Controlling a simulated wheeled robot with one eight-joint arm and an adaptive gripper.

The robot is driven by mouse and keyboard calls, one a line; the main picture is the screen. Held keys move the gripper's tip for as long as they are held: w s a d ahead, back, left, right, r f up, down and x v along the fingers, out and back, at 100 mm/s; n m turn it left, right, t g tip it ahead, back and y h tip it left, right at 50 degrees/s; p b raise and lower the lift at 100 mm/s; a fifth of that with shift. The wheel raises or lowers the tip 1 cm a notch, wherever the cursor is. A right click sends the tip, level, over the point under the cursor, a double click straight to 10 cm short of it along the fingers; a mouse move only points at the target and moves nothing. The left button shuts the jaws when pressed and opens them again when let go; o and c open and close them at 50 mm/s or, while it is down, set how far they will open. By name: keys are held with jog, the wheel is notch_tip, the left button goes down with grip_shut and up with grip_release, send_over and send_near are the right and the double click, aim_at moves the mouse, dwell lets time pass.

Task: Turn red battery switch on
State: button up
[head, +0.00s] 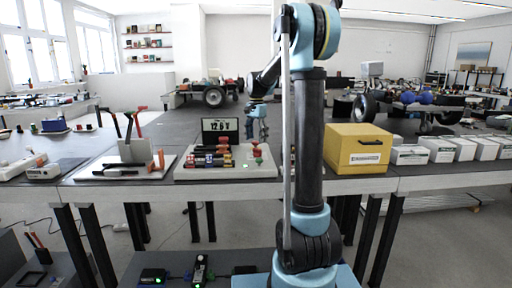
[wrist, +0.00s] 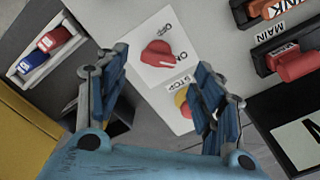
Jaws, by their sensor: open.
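The red battery switch (wrist: 160,54) is a red rotary knob on a white plate (wrist: 150,76) marked OFF and ON in the wrist view. I cannot tell for sure which mark it points to. My gripper (wrist: 160,72) is open, with blue fingers left and right of the knob in the picture; no contact is visible. In the head view my gripper (head: 259,128) hangs over the right end of the grey panel (head: 225,174), above a small red part (head: 257,152) that appears to be the knob.
A stop button (wrist: 182,102) with yellow and red sits close to the right finger. Red plugs (wrist: 295,65) marked MAIN and fuses (wrist: 54,40) flank the knob. A display reading 12.6 V (head: 220,130) stands on the panel. A yellow box (head: 356,150) stands to the right.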

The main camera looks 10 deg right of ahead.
aim_at(256, 149)
notch_tip(256, 149, up, 6)
jog(key=shift+r, duration=0.15)
dwell(0.4)
jog(key=s+d+f+n+t, duration=0.1)
jog(key=s+d+f+n, duration=0.15)
jog(key=s, duration=0.95)
jog(key=s+d+f+n, duration=0.2)
jog(key=s+f+n, duration=0.15)
jog(key=s, duration=0.85)
jog(key=s+d+f+n+t, duration=0.1)
jog(key=s+d+f+n, duration=0.1)
jog(key=s+f, duration=1.4)
jog(key=shift+s+f+n, duration=0.25)
jog(key=shift+s+n, duration=0.5)
jog(key=shift+n, duration=0.15)
